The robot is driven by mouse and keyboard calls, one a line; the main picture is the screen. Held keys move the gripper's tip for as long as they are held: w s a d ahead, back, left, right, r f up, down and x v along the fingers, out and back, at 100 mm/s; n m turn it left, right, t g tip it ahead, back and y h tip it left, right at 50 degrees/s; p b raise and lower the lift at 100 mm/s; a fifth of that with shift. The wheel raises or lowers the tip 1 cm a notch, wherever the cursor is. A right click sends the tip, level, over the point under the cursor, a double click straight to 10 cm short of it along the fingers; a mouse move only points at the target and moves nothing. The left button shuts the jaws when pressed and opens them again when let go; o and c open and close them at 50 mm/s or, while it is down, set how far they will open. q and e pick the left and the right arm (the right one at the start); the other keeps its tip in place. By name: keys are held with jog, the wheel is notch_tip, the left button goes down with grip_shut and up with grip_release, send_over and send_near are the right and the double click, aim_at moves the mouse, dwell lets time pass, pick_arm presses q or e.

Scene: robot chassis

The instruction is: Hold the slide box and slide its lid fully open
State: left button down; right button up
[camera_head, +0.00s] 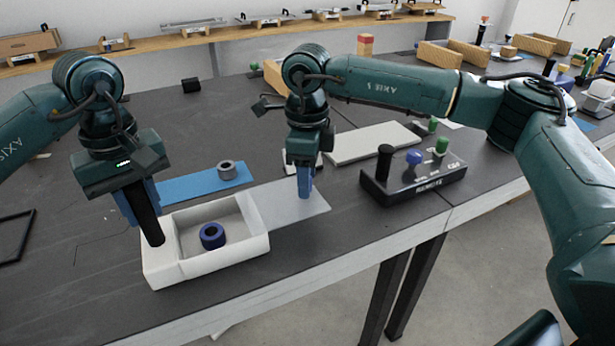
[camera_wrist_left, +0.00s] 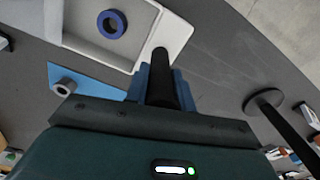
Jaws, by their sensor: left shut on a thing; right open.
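The white slide box (camera_head: 215,260) stands on the dark table, its inside open to view with a dark blue ring (camera_head: 212,236) on its floor. Its flat grey lid (camera_head: 285,208) extends out to the right, its left edge at the box's right end. My left gripper (camera_head: 143,207) is shut on a black post (camera_head: 148,219) at the box's left end; the post also shows in the left wrist view (camera_wrist_left: 160,80). Whether the post is fixed to the box cannot be told. My right gripper (camera_head: 304,193) is open, its blue fingertips down at the lid's top.
A blue strip (camera_head: 190,187) with a grey ring (camera_head: 227,170) lies behind the box. A black console (camera_head: 415,183) with knobs stands right of the lid, and a pale flat panel (camera_head: 370,143) lies behind. The table's front edge is close to the box.

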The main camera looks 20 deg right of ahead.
pick_arm(q)
jog(key=shift+s+f, duration=0.1)
jog(key=shift+f, duration=0.2)
pick_arm(e)
notch_tip(320, 180, up, 11)
pick_arm(q)
jog(key=c, duration=1.5)
grip_release()
jog(key=o, duration=0.4)
jog(key=shift+r, duration=0.15)
